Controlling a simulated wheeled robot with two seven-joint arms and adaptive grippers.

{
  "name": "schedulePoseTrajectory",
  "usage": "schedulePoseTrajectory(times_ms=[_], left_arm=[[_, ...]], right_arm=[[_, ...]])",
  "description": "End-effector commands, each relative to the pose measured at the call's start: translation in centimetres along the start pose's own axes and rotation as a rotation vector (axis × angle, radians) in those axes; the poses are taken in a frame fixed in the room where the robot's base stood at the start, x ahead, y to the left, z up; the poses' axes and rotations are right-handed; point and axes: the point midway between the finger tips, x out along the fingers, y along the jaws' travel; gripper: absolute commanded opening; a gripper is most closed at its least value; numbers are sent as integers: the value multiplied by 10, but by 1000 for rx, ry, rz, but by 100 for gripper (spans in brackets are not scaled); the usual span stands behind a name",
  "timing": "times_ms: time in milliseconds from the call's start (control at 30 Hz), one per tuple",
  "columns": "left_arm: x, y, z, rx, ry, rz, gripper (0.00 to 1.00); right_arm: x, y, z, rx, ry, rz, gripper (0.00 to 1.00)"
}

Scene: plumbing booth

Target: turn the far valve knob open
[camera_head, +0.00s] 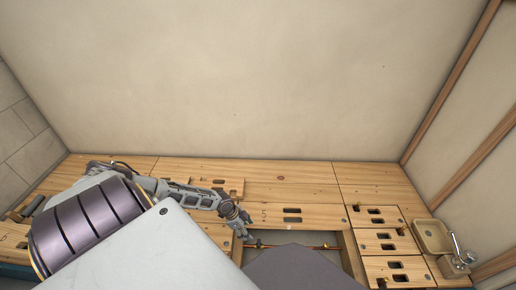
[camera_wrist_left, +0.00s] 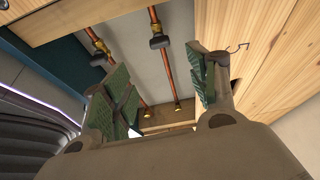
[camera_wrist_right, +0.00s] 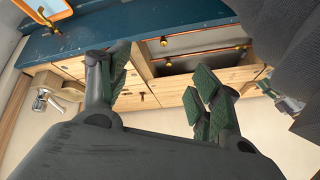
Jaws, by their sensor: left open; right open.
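Two copper pipes with brass valves run through a recess in the wooden bench. In the left wrist view the far valve knob (camera_wrist_left: 160,43), a dark handle on brass, is beyond my fingertips, and the near valve knob (camera_wrist_left: 98,59) is left of it. The far pipe (camera_head: 290,246) also shows in the head view; my body hides the near one. My left gripper (camera_head: 242,226) is open and empty above the recess's left end, apart from the knobs; its fingers show in the left wrist view (camera_wrist_left: 162,82). My right gripper (camera_wrist_right: 158,82) is open and empty, away from the recess.
Wooden panels with slots (camera_head: 378,237) lie right of the recess. A small basin (camera_head: 432,236) with a metal tap (camera_head: 457,250) is at the far right. A blank wall (camera_head: 270,80) stands behind. A blue front edge (camera_wrist_right: 110,37) borders the bench.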

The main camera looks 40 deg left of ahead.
Motion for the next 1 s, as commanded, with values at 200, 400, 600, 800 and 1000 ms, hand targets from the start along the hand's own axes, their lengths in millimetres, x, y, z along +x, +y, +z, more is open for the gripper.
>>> schedulePoseTrajectory(times_ms=[200, 400, 600, 800, 1000], left_arm=[[0, 0, 0, 37, 0, -1, 59], [0, 0, 0, 38, 0, -1, 59], [2, 0, 0, 38, 0, -1, 59], [12, 0, 0, 37, 0, 0, 59], [30, 0, 0, 38, 1, -1, 59]], right_arm=[[0, 0, 0, 4, -1, 0, 64], [0, 0, 0, 4, -1, 0, 64], [2, 0, 1, 5, 1, -1, 64], [9, 0, 4, 12, 17, -7, 64], [25, 1, 13, 29, 45, -20, 64]])
